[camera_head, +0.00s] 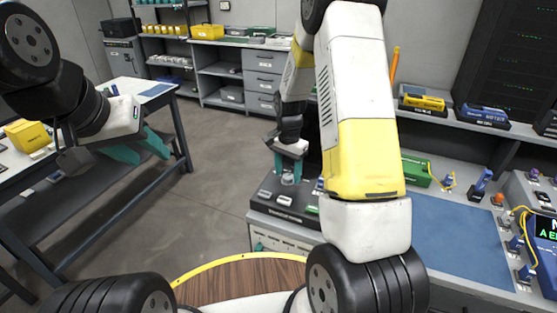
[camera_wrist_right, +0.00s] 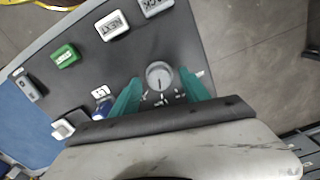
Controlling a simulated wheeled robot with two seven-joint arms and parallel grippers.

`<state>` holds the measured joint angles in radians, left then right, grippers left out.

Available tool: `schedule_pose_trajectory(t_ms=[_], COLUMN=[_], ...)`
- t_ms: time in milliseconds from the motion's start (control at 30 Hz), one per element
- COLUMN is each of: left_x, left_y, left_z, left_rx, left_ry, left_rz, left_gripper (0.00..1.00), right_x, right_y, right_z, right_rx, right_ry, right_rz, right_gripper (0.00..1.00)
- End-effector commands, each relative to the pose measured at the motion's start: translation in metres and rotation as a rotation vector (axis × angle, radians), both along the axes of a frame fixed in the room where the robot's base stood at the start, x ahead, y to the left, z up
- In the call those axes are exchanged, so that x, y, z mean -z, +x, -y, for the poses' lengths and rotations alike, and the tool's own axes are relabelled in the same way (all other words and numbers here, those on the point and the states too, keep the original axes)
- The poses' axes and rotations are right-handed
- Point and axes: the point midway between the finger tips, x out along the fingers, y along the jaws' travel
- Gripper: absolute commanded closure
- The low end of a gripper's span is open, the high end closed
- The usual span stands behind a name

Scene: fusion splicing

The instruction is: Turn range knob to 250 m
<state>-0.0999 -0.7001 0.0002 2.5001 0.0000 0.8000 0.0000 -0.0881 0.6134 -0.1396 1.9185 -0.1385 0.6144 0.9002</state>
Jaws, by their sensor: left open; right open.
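The range knob (camera_wrist_right: 159,75) is a round grey dial on a dark sloping panel (camera_wrist_right: 205,40), with small white scale marks around its lower side. The mark it points to is too small to read. My right gripper (camera_wrist_right: 162,92) is open, its teal fingers on either side of the knob; I cannot tell whether they touch it. In the head view my right gripper (camera_head: 288,165) is above the panel (camera_head: 265,208), at its far end. My left gripper (camera_head: 140,150) is open and empty, away to the left beside a white table.
The panel also carries a green button (camera_wrist_right: 65,56), a white NEXT button (camera_wrist_right: 112,25) and another white button (camera_wrist_right: 154,5). A blue mat (camera_head: 455,240) lies on the bench to the right. A blue device (camera_head: 543,250) stands at the far right. Open floor lies between the tables.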

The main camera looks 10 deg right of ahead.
Motion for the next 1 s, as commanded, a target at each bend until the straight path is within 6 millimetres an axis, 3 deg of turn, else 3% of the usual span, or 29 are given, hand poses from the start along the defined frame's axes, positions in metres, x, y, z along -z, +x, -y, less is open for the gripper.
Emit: schedule_pose_trajectory(t_ms=[300, 500, 600, 1000], left_x=[0.0000, -0.0001, -0.0001, 0.0000], left_y=[0.0000, 0.0001, 0.0001, 0.0000], left_z=[0.0000, 0.0000, 0.0000, 0.0000], left_rx=[0.000, 0.000, 0.000, 0.000], left_ry=[0.000, 0.000, 0.000, 0.000], left_rz=[0.000, 0.000, 0.000, 0.000], left_gripper=[0.57, 0.57, 0.57, 0.57], right_x=[0.0040, 0.0037, 0.0037, 0.0034], right_y=[-0.0003, -0.0003, -0.0001, 0.0000], right_z=[-0.0001, -0.0001, -0.0001, -0.0001], right_rx=[-0.001, -0.001, -0.001, -0.074], right_ry=[0.000, 0.000, 0.000, 0.000], right_rz=[0.000, 0.000, 0.000, 0.000], right_gripper=[0.46, 0.85, 1.00, 1.00])
